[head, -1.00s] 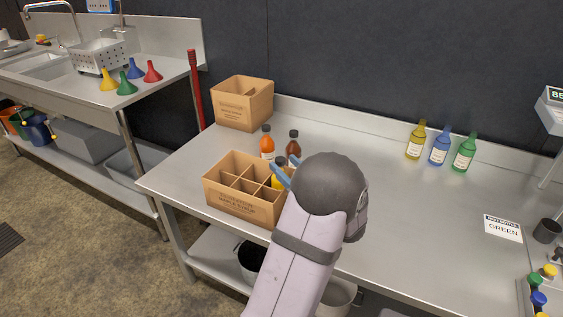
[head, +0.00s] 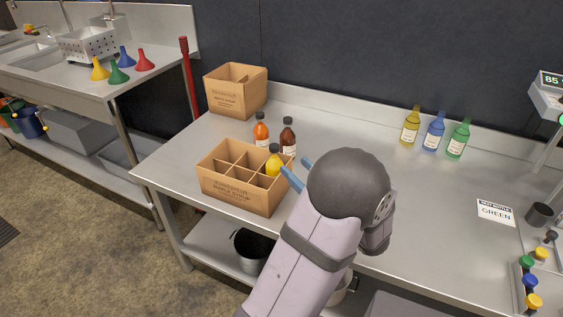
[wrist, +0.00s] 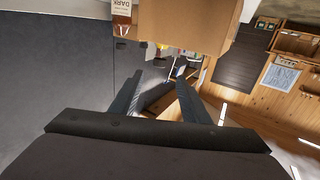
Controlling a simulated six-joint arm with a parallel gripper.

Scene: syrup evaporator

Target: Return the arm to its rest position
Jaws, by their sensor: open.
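My gripper (head: 298,172) is open, with blue fingers just right of the front cardboard crate (head: 240,193) in the head view. Its fingers also show in the wrist view (wrist: 160,92), with nothing between them. A yellow bottle (head: 273,163) stands in a right-hand compartment of that crate; the other compartments I can see look empty. My arm's rounded wrist hides part of the table right of the crate.
An orange bottle (head: 261,130) and a dark brown bottle (head: 288,136) stand behind the crate. Another carton (head: 235,92) is at the back left. Yellow, blue and green bottles (head: 433,134) stand along the wall. A "GREEN" card (head: 495,212) lies right.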

